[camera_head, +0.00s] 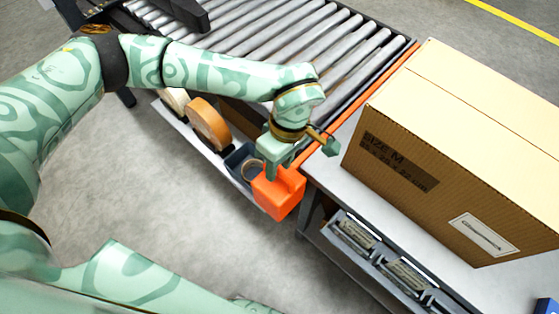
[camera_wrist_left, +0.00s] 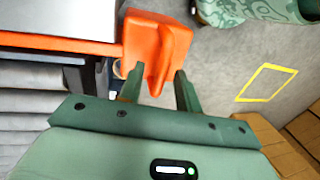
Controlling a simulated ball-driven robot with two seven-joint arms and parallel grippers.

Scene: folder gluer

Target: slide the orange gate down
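The orange gate shows as a narrow orange bar (camera_head: 386,77) between the conveyor rollers and the grey table, with a chunky orange block (camera_head: 279,199) at its near end. In the left wrist view the block (camera_wrist_left: 143,38) carries a raised orange grip. My left gripper (camera_head: 290,165) is at the block from above. In the left wrist view my left gripper (camera_wrist_left: 158,88) has its two fingers apart, one on each side of the grip, with a gap visible, so it does not look clamped. My right gripper is not in view.
A big cardboard box (camera_head: 470,140) stands on the grey table (camera_head: 345,165) right of the gate. A side tray with tape rolls (camera_head: 208,124) runs along the conveyor (camera_head: 290,40). Bare floor (camera_head: 190,220) lies in front.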

